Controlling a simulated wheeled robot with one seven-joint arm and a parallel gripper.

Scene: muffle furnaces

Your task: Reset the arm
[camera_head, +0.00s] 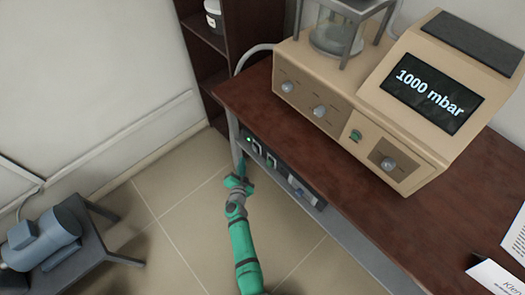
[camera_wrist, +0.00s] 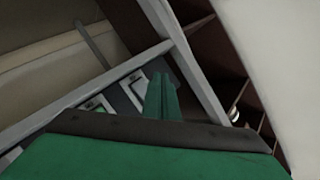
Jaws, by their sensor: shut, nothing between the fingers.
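My green arm reaches up from the bottom of the head view. My gripper (camera_head: 241,168) is near the front left leg of the table, by the left end of the panel with switches (camera_head: 272,160) under the table top. In the wrist view my gripper's green fingers (camera_wrist: 162,82) are together with nothing between them. The switch panel (camera_wrist: 112,98) shows behind and to the left of them. I cannot tell whether the fingertips touch the panel or the table leg (camera_wrist: 186,62).
A brown table (camera_head: 245,98) carries a beige device (camera_head: 335,115) whose display reads 1000 mbar. A dark shelf (camera_head: 190,50) stands behind its left end. A blue-grey motor-like unit (camera_head: 45,240) rests on a low stand at lower left. Tiled floor (camera_head: 165,210) between is clear.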

